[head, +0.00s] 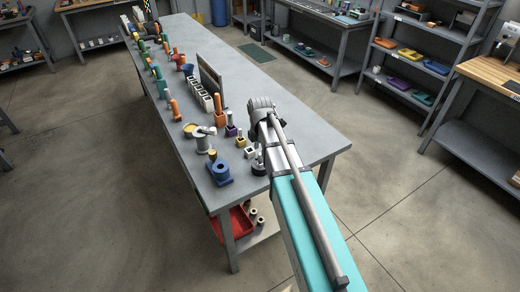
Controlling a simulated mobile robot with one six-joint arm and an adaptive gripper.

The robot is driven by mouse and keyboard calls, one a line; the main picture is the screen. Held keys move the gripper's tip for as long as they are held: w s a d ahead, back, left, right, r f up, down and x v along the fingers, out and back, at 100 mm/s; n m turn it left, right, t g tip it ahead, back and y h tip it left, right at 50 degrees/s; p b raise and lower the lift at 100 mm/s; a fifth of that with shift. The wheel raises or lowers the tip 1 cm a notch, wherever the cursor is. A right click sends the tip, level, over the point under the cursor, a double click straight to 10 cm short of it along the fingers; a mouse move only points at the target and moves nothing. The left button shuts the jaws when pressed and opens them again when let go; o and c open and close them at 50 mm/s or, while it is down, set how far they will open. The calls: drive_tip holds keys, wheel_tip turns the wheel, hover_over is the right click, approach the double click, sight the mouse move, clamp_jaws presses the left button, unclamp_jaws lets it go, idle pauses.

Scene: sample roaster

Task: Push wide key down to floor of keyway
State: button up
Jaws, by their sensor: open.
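My arm reaches from the lower right over the near end of the grey workbench (310,140). The arm hides part of the bench top. I cannot make out my gripper's fingers; they seem hidden by the arm. I cannot pick out the wide key or its keyway with certainty. Among the small fixtures left of the arm are a blue block with a round top (220,174), a yellowish square block with an upright piece (240,141) and a dark round base (258,168) close beside the arm. Whether any key touches or sits in a slot is too small to tell.
A row of colored parts runs along the bench's left side, with an orange upright piece (218,102) and an upright dark panel (210,75). A red bin (234,226) stands on the lower shelf. Shelves (425,60) stand at the right. The bench's right side is mostly clear.

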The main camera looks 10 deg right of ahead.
drive_tip(key=shift+r+p, duration=2.1)
drive_tip(key=shift+r, duration=0.25)
drive_tip(key=shift+s, duration=0.15)
drive_tip(key=s+m, duration=1.5)
drive_tip(key=m, duration=0.6)
drive_tip(key=shift+s+a+m, duration=0.2)
drive_tip(key=shift+s+m, duration=0.1)
drive_tip(key=shift+s, duration=0.05)
